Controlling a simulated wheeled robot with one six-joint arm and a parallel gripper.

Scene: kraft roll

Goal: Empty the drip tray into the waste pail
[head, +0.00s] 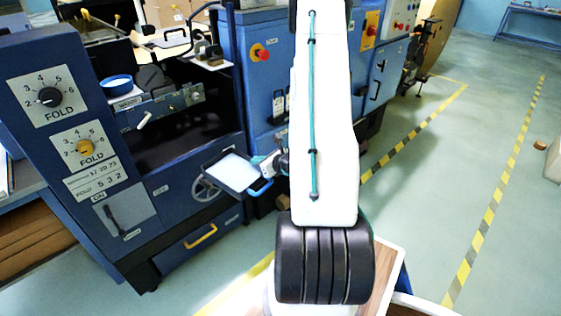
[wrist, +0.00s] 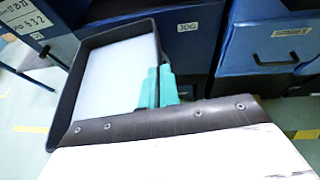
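The drip tray (head: 235,173) is a shallow black rectangular tray with a pale, whitish inside. It is held in the air in front of the blue folding machine, near its handwheel. In the wrist view the tray (wrist: 98,85) fills the upper left. My gripper (head: 266,180) is at the tray's right side. Its teal fingers (wrist: 158,86) are close together on the tray's right wall. I cannot tell whether the pale inside is liquid or bare floor. I cannot make out a waste pail in either view.
The blue machine (head: 190,215) with dials and a yellow-handled drawer stands close on the left. A blue bowl (head: 116,84) sits on its ledge. More blue cabinets (wrist: 270,45) stand behind the tray. The floor (head: 440,160) on the right is open, with yellow-black striped lines.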

